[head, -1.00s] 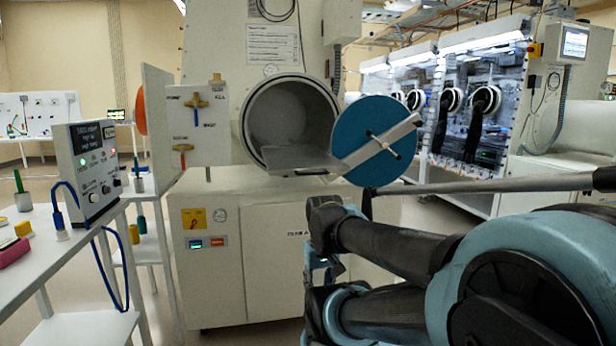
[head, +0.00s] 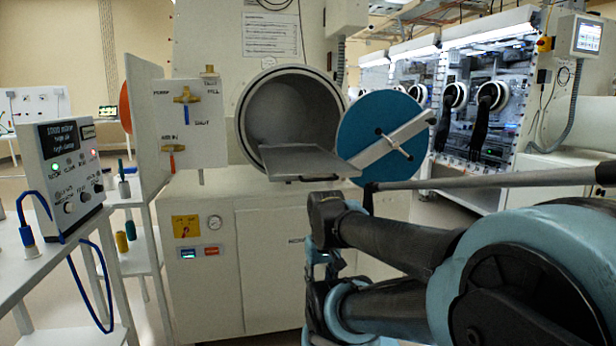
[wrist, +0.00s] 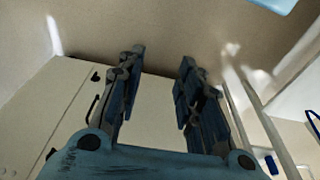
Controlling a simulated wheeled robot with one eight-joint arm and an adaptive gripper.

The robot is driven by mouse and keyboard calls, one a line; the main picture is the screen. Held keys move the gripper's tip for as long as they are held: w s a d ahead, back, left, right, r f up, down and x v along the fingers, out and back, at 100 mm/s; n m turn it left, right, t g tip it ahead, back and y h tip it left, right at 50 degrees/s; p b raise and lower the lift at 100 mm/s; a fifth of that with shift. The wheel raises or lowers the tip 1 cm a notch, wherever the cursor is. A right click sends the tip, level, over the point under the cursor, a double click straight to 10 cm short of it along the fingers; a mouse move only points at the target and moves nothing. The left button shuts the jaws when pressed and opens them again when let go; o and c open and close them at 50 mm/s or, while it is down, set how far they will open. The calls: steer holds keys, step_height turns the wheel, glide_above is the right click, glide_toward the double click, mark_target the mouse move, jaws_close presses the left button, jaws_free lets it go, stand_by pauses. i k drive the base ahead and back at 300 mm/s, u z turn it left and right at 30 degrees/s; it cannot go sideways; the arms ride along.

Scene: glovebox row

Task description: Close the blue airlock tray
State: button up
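The airlock chamber (head: 258,110) is a round opening in a white cabinet. Its blue round door (head: 375,104) stands open to the right, with a pale crossbar and a small handle. A flat grey tray (head: 305,161) sticks out of the chamber, with a dark handle (head: 306,179) on its front edge; the tray itself looks grey, not blue. In the wrist view my gripper (wrist: 162,57) is open, its two fingers apart with nothing between them. In the head view my arm hangs low in front of the cabinet, below the tray, and my gripper is mostly hidden.
A valve panel (head: 190,125) stands left of the chamber. At far left a table holds a control box (head: 72,175) with a blue cable. A glovebox row (head: 490,110) stands behind at right. Some floor (head: 240,340) shows before the cabinet.

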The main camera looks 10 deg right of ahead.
mark_target(312, 163)
steer(key=z, duration=0.05)
steer(key=i, duration=0.1)
steer(key=z, duration=0.25)
steer(key=k, duration=1.95)
steer(key=u, duration=0.75)
steer(key=i, duration=1)
steer(key=u, duration=0.05)
